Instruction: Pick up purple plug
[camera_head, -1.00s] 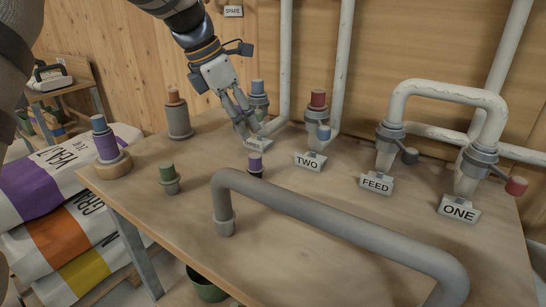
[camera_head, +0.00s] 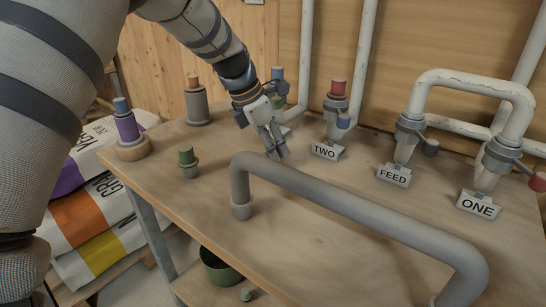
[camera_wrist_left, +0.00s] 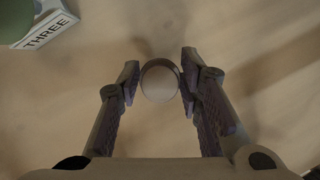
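The purple plug (camera_wrist_left: 160,82) shows from above in the left wrist view as a round, pale top with a dark purple rim. It stands between the two fingers of my left gripper (camera_wrist_left: 160,85). The fingers are apart, one on each side of it, close to its rim; I cannot tell whether either touches. In the head view my left gripper (camera_head: 277,153) points down at the table behind the grey bent pipe, and it hides the plug. My right gripper is not in view.
The grey bent pipe (camera_head: 340,208) crosses the table in front of my left gripper. Labels THREE (camera_wrist_left: 45,30), TWO (camera_head: 324,151), FEED (camera_head: 393,174) and ONE (camera_head: 478,206) mark pipe fittings. The front left tabletop is clear.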

